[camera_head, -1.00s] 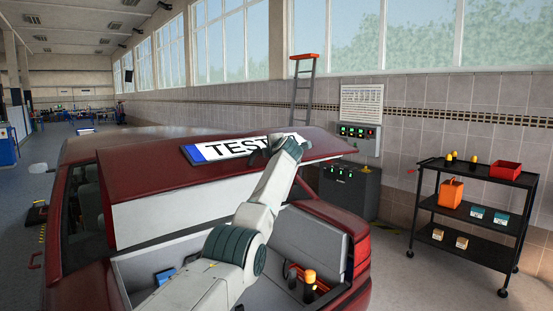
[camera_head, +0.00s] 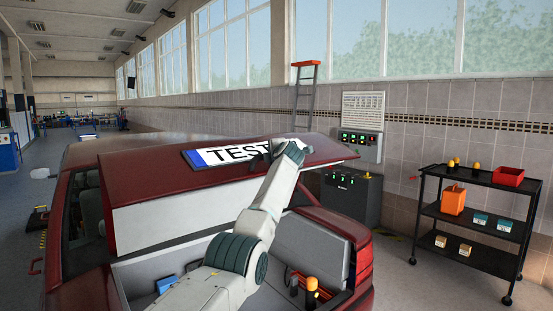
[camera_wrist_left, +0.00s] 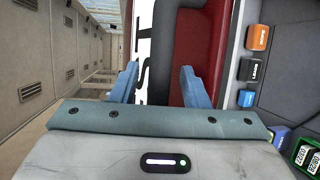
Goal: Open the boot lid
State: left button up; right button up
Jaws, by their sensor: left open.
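The dark red boot lid (camera_head: 150,170) of the car stands partly raised in the head view, above an open gap into the boot. Its pale inner panel (camera_head: 185,205) shows. A "TEST" number plate (camera_head: 215,156) is on its outer face; my left gripper hides part of it. My left arm reaches up over the boot to the lid's right part. In the left wrist view my left gripper (camera_wrist_left: 158,68) is open, its blue fingers apart. A dark grey bar (camera_wrist_left: 167,35) runs between the finger lines, beside the plate (camera_wrist_left: 143,35). Contact cannot be told. My right gripper is not seen.
The boot holds a blue item (camera_head: 165,283) and an orange-topped item (camera_head: 312,285). A black trolley (camera_head: 480,215) with boxes stands at right. A control cabinet (camera_head: 350,195) and a ladder (camera_head: 305,95) are by the wall. Floor is clear between car and trolley.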

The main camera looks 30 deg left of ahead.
pick_arm(q)
jog(key=shift+s+d+f+b, duration=0.15)
jog(key=shift+s+d+b, duration=0.15)
jog(key=shift+b, duration=0.05)
jog(key=b+v, duration=0.6)
jog(key=v, duration=0.3)
jog(key=shift+s+d+r, duration=0.15)
jog(key=shift+s+r, duration=0.05)
jog(key=shift+r, duration=0.05)
